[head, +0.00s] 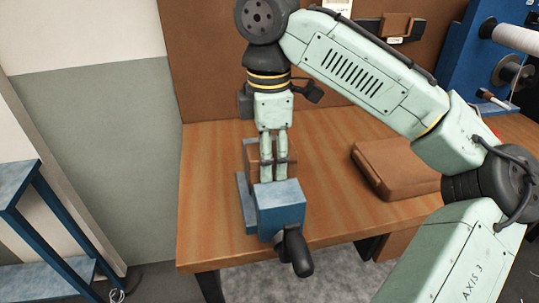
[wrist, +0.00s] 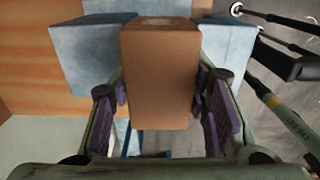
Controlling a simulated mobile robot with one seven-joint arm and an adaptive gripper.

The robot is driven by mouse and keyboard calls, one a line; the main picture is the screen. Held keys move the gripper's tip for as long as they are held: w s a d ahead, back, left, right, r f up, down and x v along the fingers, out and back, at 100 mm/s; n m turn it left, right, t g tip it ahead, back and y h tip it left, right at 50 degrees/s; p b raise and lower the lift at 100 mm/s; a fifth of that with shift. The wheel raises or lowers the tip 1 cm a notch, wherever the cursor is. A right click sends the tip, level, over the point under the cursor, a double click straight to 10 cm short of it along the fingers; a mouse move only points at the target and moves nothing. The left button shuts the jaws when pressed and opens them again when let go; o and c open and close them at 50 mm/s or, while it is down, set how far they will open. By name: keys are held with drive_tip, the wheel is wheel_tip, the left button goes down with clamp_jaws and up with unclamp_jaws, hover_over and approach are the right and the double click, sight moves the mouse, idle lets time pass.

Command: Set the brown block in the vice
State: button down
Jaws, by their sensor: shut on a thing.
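The brown block (head: 255,158) is held upright between the fingers of my gripper (head: 273,172); it fills the middle of the wrist view (wrist: 160,75). The blue vice (head: 281,205) stands at the front edge of the wooden table, its black handle (head: 295,250) hanging toward the front. In the wrist view, one blue vice jaw (wrist: 85,60) shows to the left of the block and another (wrist: 226,55) to the right. The block is in line with the space between the jaws. I cannot tell whether its bottom touches the vice; the gripper hides part of it.
A flat brown case (head: 395,172) lies on the table (head: 215,190) to the right of the vice. A brown board (head: 205,60) stands behind the table. A blue shelf frame (head: 45,215) stands at the left. The table left of the vice is clear.

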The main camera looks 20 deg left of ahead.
drive_tip(key=shift+f, duration=0.2)
drive_tip(key=c, duration=0.8)
unclamp_jaws()
wheel_tip(320, 180, up, 12)
idle(0.3)
